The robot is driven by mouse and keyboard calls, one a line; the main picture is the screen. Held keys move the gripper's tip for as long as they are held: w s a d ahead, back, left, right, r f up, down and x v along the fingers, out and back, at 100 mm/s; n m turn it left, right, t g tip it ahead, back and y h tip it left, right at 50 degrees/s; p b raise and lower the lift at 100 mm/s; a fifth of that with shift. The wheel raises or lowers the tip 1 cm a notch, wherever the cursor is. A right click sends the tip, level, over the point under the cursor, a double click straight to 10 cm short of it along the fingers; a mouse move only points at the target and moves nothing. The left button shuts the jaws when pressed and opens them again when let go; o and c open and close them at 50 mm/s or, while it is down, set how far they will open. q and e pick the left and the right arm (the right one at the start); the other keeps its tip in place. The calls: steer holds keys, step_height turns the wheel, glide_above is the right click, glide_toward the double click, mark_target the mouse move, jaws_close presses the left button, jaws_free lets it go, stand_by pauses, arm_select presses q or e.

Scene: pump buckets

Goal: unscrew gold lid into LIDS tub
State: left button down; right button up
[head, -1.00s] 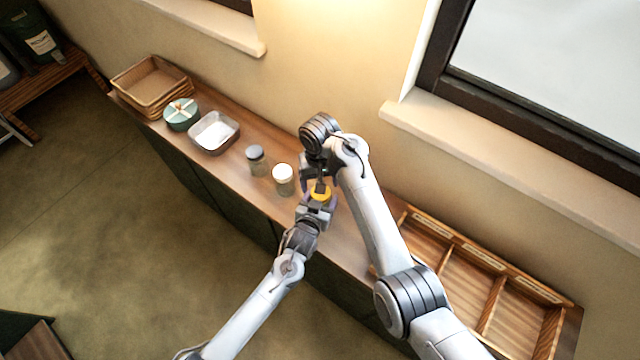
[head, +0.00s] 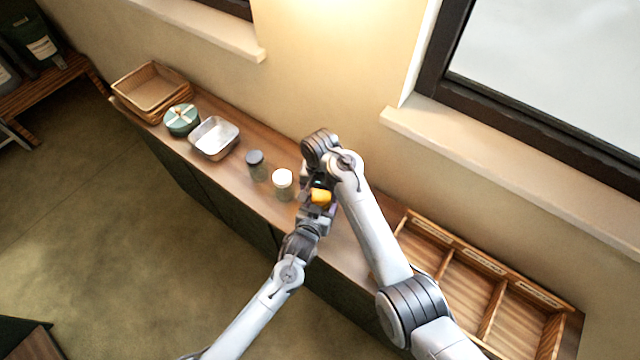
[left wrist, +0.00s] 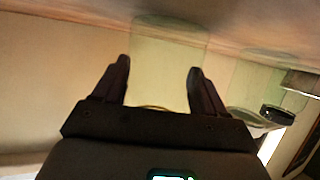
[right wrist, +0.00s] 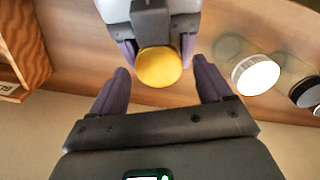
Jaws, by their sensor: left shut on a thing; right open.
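My left gripper (head: 315,208) is shut on a clear glass jar (left wrist: 167,65), which shows between its fingers in the left wrist view. The jar's round gold lid (right wrist: 158,66) faces the right wrist camera; it also shows in the head view (head: 320,197). My right gripper (right wrist: 160,70) is open, its purple-grey fingers on either side of the lid with gaps visible in its wrist view. I cannot tell its exact height over the lid. The arms hide most of the jar in the head view. No LIDS lettering is readable.
A labelled wooden divided tray (head: 487,327) lies right.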

steer(key=shift+f, duration=0.7)
steer(key=c, duration=1.1)
arm_select(q)
steer(key=shift+d, duration=0.15)
arm_select(e)
steer(key=n, duration=0.6)
steer(key=shift+a, duration=0.1)
steer(key=o, duration=1.2)
steer(key=shift+c, duration=0.2)
steer(key=shift+s, duration=0.1)
steer(key=shift+a+r, duration=0.1)
steer(key=shift+r, duration=0.05)
